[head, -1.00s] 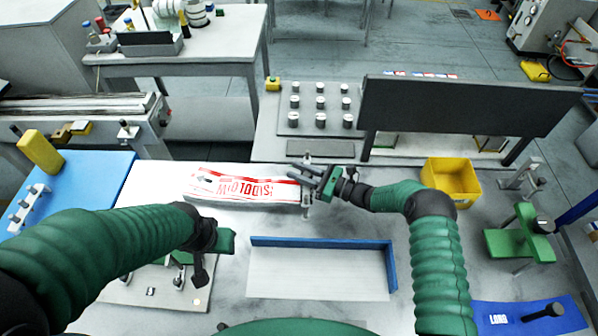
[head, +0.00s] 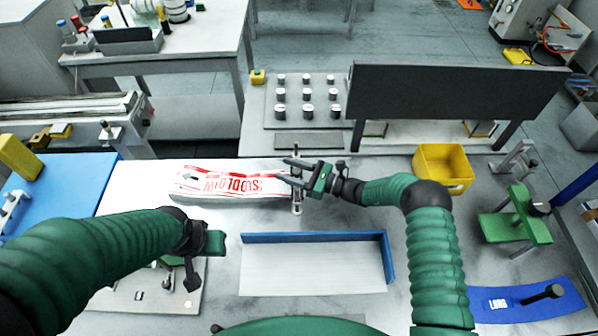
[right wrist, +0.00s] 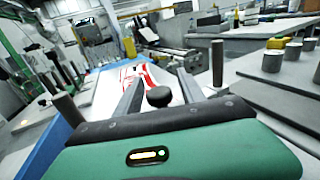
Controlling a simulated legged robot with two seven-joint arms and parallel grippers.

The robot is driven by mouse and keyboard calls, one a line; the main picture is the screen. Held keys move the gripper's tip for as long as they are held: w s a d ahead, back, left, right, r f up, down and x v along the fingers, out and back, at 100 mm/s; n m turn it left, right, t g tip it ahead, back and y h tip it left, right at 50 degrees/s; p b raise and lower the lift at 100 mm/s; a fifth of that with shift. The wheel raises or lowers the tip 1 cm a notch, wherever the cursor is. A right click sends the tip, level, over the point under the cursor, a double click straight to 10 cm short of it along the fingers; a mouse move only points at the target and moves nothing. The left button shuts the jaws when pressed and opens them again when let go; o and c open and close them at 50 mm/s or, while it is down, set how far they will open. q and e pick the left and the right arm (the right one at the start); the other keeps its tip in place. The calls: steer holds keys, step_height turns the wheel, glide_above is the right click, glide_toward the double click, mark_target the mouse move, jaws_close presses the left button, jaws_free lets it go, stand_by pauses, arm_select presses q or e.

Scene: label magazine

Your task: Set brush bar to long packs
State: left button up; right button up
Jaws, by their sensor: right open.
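A stack of white labels with red print (head: 215,182) lies on the bench left of my right gripper. A metal post (head: 297,204) stands at the stack's right end, and a post also shows in the right wrist view (right wrist: 217,62). A black knob (right wrist: 158,97) appears between my right fingers there, not visibly gripped. My right gripper (head: 282,169) is open over the stack's right end, fingers pointing left. I cannot clearly make out the brush bar. A blue plate marked LONG (head: 515,303) carries a black handle (head: 553,291). My left gripper (head: 205,258) hangs at lower left; its fingers are unclear.
A blue-edged tray (head: 310,268) lies in front of the stack. A plate with several round pegs (head: 285,118) and a dark panel (head: 450,105) stand behind. A yellow bin (head: 443,170) and a green fixture (head: 515,222) are at right.

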steer(key=b+v, duration=0.1)
steer(key=v, duration=0.7)
steer(key=b+v, duration=0.2)
steer(key=v, duration=0.6)
steer(key=shift+d+f, duration=0.25)
steer(key=shift+w, duration=0.1)
